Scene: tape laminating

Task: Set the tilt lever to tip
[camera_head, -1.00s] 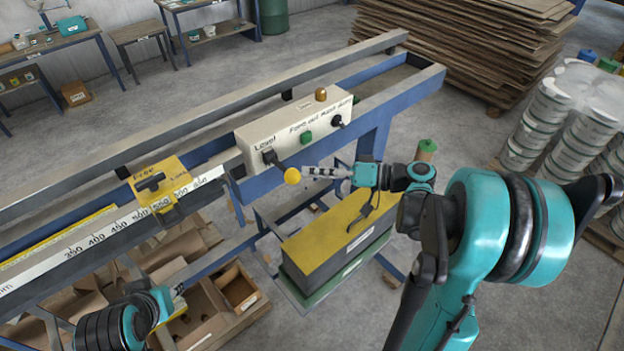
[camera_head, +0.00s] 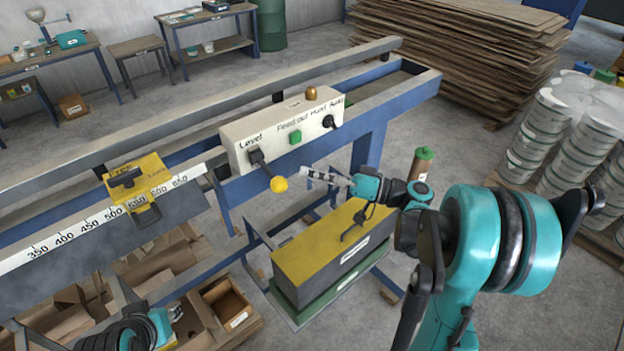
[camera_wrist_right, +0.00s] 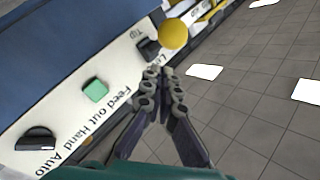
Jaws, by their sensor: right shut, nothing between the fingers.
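The tilt lever is a black arm with a yellow ball knob (camera_head: 278,184) on the front of the white control box (camera_head: 240,158). It slants down and right from its pivot, beneath the word "Level". In the right wrist view the yellow knob (camera_wrist_right: 173,34) stands just beyond my fingertips, and the word "Tip" shows beside the lever's base. My right gripper (camera_head: 305,173) is shut and empty, just right of the knob with a small gap. My left arm shows at the lower left; its fingers cannot be made out.
The box also carries a green button (camera_head: 295,138), a black selector knob (camera_head: 328,122) and an amber lamp (camera_head: 311,93). A yellow-topped block (camera_head: 330,240) lies below the rail. A yellow stop (camera_head: 140,185) sits on the measuring scale. Cartons lie beneath.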

